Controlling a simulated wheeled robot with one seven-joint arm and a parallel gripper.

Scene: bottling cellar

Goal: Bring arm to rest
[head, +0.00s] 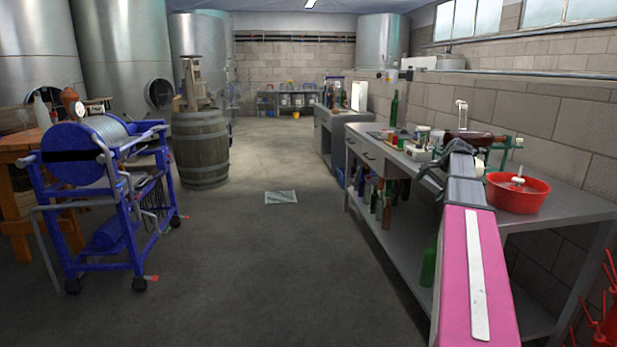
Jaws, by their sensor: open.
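My arm reaches forward along the right side of the head view, its pink link nearest to me. My gripper (430,182) is a small dark shape at the far end of the arm, over the front edge of the grey workbench (548,212). It is open, and I see nothing held in it. Its fingers are small and partly hidden by the arm.
A red bowl (532,197) and a dark brown bottle lying on its side (474,138) are on the bench, close to my arm. Bottles stand on the shelf below. A blue wheeled machine (75,155) and a barrel (201,150) stand left. The middle floor is mostly clear.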

